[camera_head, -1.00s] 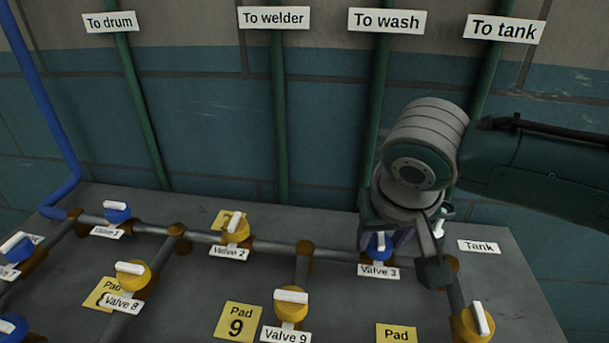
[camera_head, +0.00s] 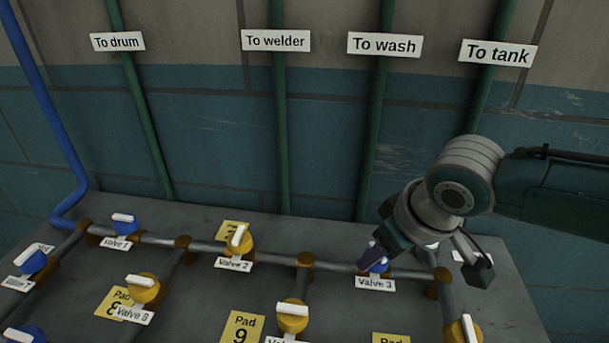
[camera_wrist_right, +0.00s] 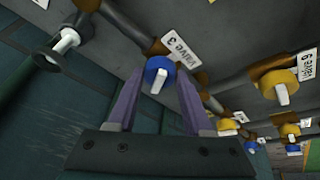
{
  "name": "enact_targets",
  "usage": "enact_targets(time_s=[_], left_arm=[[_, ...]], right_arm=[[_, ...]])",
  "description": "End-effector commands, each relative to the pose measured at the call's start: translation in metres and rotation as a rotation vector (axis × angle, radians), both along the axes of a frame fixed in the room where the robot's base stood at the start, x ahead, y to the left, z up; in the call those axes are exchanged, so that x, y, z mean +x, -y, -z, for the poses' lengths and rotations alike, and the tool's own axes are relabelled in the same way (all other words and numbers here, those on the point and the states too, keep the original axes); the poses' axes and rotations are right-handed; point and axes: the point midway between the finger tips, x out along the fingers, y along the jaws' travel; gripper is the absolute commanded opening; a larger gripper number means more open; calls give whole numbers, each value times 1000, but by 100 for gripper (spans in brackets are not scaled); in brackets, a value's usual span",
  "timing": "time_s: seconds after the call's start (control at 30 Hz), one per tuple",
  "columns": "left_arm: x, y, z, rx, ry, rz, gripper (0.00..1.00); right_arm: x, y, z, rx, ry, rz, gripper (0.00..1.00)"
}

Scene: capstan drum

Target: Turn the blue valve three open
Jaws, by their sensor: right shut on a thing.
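Blue valve three (camera_head: 380,267) is mounted on the pipe above its "Valve 3" label (camera_head: 375,283). In the head view my right gripper (camera_head: 371,259) reaches it from above, tilted, and covers much of it. In the right wrist view the blue knob (camera_wrist_right: 153,67) with its white handle (camera_wrist_right: 158,83) lies between the two purple fingers of that gripper (camera_wrist_right: 160,76). The right gripper is shut on the valve. The exact angle of the handle against the pipe is hard to tell. My left gripper is not in view.
Yellow valve 2 (camera_head: 239,243) and yellow valve 9 (camera_head: 292,318) stand to the left. Blue valve 1 (camera_head: 125,224) is farther left. Another yellow valve (camera_head: 463,331) is at the lower right. The wall with green pipes (camera_head: 375,130) rises behind.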

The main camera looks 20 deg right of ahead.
Motion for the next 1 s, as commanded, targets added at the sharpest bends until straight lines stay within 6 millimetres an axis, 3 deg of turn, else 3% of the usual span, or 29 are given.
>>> enact_targets(time_s=[0.37,1.0], left_arm=[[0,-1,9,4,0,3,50],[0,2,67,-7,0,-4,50]], right_arm=[[1,5,3,-2,2,-354,0],[4,8,4,-2,2,-905,0]])
